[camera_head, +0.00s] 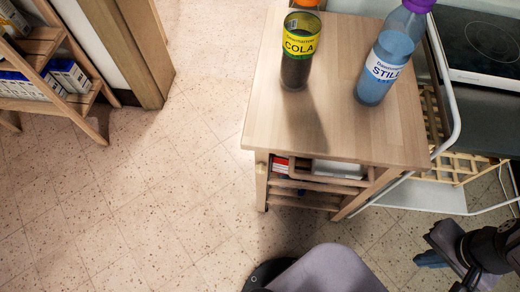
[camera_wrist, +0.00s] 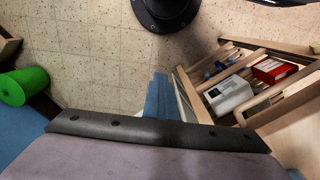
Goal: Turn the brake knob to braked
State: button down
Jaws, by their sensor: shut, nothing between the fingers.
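I cannot make out a knob marked as a brake in either view. A green cylinder (camera_wrist: 24,86) shows at the left of the wrist view; I cannot tell what it is. My gripper (camera_wrist: 158,98) is shut and empty in the wrist view, its blue fingers together and pointing toward the floor. In the head view my gripper (camera_head: 430,260) is at the lower right, apart from the wooden cart (camera_head: 345,135) and in front of its right side.
A cola container (camera_head: 300,48) and a STILL bottle (camera_head: 385,60) stand on the cart. White and red boxes (camera_wrist: 230,94) (camera_wrist: 274,69) sit on its lower shelf. A wooden shelf (camera_head: 42,45) stands at far left, a cooktop (camera_head: 485,45) at upper right. Floor at left is clear.

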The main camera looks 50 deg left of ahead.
notch_tip(320, 180, down, 12)
jog(key=w+d+g+y+b, duration=0.2)
jog(key=b, duration=0.5)
jog(key=shift+w+d, duration=0.25)
jog(key=shift+w, duration=0.05)
dwell(2.1)
jog(key=shift+f, duration=0.15)
jog(key=c, duration=1.6)
grip_release()
jog(key=shift+s+d+p, duration=0.7)
jog(key=shift+s+d, duration=1.4)
jog(key=shift+s, duration=0.05)
